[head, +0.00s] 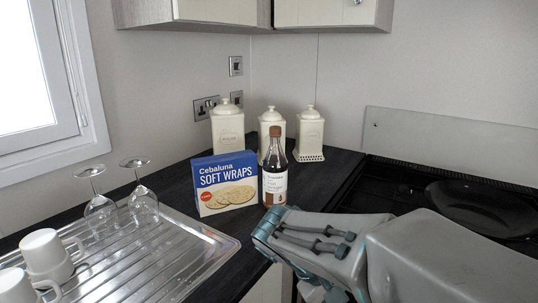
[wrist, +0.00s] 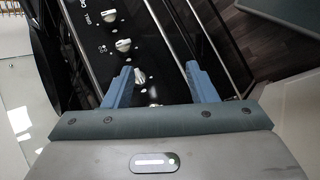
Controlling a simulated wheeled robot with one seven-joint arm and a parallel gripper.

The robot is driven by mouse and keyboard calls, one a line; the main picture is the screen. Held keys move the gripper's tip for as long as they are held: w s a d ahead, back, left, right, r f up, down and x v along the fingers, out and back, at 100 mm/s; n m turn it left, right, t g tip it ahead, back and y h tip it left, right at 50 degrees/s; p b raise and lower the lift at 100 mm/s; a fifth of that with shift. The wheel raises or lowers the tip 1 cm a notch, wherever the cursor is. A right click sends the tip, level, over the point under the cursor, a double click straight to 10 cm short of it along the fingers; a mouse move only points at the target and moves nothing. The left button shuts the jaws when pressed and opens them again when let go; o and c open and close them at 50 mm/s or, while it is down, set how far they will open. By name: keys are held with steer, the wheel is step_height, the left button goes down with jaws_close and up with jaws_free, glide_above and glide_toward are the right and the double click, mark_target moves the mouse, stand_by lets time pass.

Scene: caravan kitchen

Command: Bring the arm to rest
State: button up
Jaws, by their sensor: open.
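My gripper shows in the wrist view (wrist: 158,88) with its two blue fingers spread wide apart and nothing between them. It is in front of the oven's dark control panel (wrist: 110,22), and a white knob (wrist: 140,77) shows between the fingers. I cannot tell whether a finger touches the panel. In the head view my grey and teal arm reaches in from the lower right, over the counter edge and in front of the hob. The gripper's fingers are hidden there.
A blue soft wraps box (head: 226,183) and a dark bottle (head: 275,170) stand on the dark counter, close to my arm. Canisters (head: 228,132) stand behind. A metal drainer (head: 170,258) with upturned glasses (head: 143,205) and white mugs (head: 45,252) is at left. A black pan (head: 480,208) sits on the hob.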

steer(key=s+a+r+m+t+y+p, duration=0.1)
steer(key=s+r+m+y+p, duration=0.3)
steer(key=r+y+p, duration=0.4)
steer(key=r+t+p, duration=0.1)
steer(key=p, duration=0.4)
steer(key=shift+s+a+r+t+y, duration=0.25)
steer(key=shift+a+r+t+y, duration=0.1)
steer(key=shift+t+y, duration=0.05)
steer(key=c, duration=0.3)
steer(key=shift+c, duration=0.2)
